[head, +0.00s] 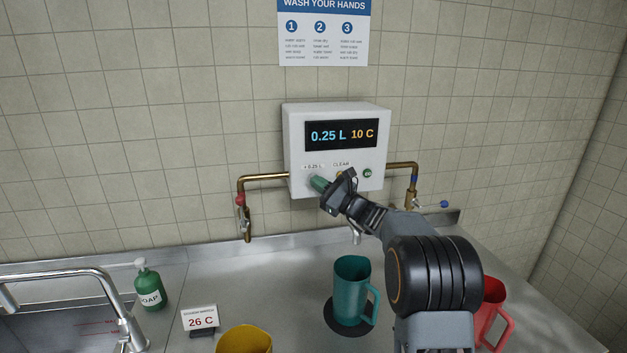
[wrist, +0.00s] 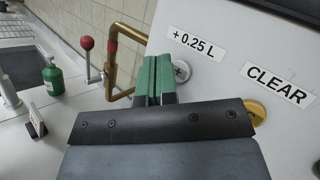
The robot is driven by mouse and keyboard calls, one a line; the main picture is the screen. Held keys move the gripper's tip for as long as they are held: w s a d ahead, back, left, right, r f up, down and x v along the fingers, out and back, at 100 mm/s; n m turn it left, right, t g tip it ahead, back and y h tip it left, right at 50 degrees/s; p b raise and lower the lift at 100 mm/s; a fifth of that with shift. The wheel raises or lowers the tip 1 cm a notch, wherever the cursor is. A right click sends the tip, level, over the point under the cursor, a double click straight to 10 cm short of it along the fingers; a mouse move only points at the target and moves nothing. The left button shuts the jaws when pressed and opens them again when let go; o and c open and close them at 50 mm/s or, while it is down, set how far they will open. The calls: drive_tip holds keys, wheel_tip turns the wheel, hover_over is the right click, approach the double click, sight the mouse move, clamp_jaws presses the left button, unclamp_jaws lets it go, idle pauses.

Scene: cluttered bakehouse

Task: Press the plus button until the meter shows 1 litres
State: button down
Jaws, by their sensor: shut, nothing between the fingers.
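The white water meter box (head: 337,115) is mounted on the tiled wall. Its display (head: 342,134) reads 0.25 L and 10 C. The plus button (wrist: 181,71) is a grey round knob under the "+ 0.25 L" label (wrist: 197,45); in the head view my gripper hides it. The yellow clear button (wrist: 256,112) sits to its right, under the CLEAR label. My gripper (head: 319,183) has green fingertips, which are shut and empty. In the wrist view the fingertips (wrist: 155,78) are at the left side of the plus button; whether they touch it I cannot tell.
A green button (head: 367,173) is at the box's right. Brass pipes flank the box, with a red-knobbed valve (head: 240,200) at left. A teal jug (head: 351,285) stands below on a dark disc. A red jug (head: 495,310), yellow jug (head: 244,341) and soap bottle (head: 148,285) stand around.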

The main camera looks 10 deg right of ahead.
drive_tip(key=shift+w, duration=0.2)
drive_tip(key=shift+w, duration=0.25)
drive_tip(key=shift+w, duration=0.4)
idle(0.6)
drive_tip(key=shift+s, duration=0.1)
idle(0.4)
drive_tip(key=shift+s+b, duration=0.75)
drive_tip(key=shift+b, duration=0.1)
drive_tip(key=shift+s+b, duration=1.75)
drive_tip(key=shift+s, duration=0.75)
idle(1.5)
